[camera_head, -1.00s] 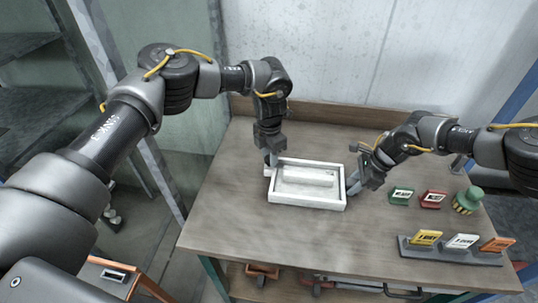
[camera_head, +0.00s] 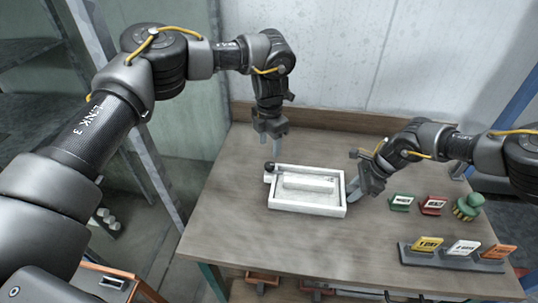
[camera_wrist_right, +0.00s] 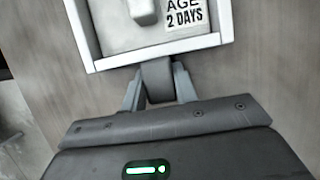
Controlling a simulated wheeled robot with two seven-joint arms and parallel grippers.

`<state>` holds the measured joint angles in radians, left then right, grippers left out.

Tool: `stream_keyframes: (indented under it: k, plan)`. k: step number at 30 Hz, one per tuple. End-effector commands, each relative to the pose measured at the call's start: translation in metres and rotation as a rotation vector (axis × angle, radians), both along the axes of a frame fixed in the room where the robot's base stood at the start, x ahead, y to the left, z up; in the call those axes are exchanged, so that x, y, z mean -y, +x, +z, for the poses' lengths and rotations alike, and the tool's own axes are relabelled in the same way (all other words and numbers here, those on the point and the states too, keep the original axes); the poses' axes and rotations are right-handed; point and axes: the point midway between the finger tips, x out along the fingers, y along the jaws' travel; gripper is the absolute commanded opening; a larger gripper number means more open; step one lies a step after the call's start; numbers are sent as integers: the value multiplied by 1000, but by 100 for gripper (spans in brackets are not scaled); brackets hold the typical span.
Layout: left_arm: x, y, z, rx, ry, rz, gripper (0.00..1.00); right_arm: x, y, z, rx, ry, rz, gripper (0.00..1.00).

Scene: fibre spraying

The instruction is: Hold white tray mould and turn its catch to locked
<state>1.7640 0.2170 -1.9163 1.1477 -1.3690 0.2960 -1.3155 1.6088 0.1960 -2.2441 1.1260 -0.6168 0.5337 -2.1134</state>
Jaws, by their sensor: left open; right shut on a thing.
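The white tray mould (camera_head: 307,209) lies flat on the workbench, a shallow rectangular frame with a raised bar inside. Its catch, a small dark knob (camera_head: 269,167), shows at its far left corner. My left gripper (camera_head: 268,150) is open and empty, pointing down above and a little beyond the knob, apart from it. My right gripper (camera_head: 354,196) is shut at the tray's right side. In the right wrist view its fingers (camera_wrist_right: 159,88) are closed on a grey tab at the tray's edge (camera_wrist_right: 160,58). A label there reads "AGE 2 DAYS".
A grey rack (camera_head: 450,257) with yellow, white and orange cards is at the front right. The bench (camera_head: 235,215) left of the tray is clear.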

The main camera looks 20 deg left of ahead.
Motion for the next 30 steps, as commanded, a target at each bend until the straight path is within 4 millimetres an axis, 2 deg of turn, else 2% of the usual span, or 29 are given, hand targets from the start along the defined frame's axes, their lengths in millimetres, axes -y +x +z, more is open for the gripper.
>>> stream_keyframes:
  k: [3,9,21,22,27,30]
  plan:
    - [0,1,21,3,0,0,52,0,0,0,0,0,0,0]
    - [0,0,38,1,1,0,52,0,0,0,-1,0,0,0]
    - [0,0,41,0,1,0,52,0,0,0,-1,0,0,0]
    - [0,0,41,-1,1,0,52,0,0,0,-1,0,0,30]
    - [0,0,40,-1,1,0,52,0,0,0,-1,0,0,52]
    - [0,0,40,-1,1,0,52,0,0,0,-1,0,0,54]
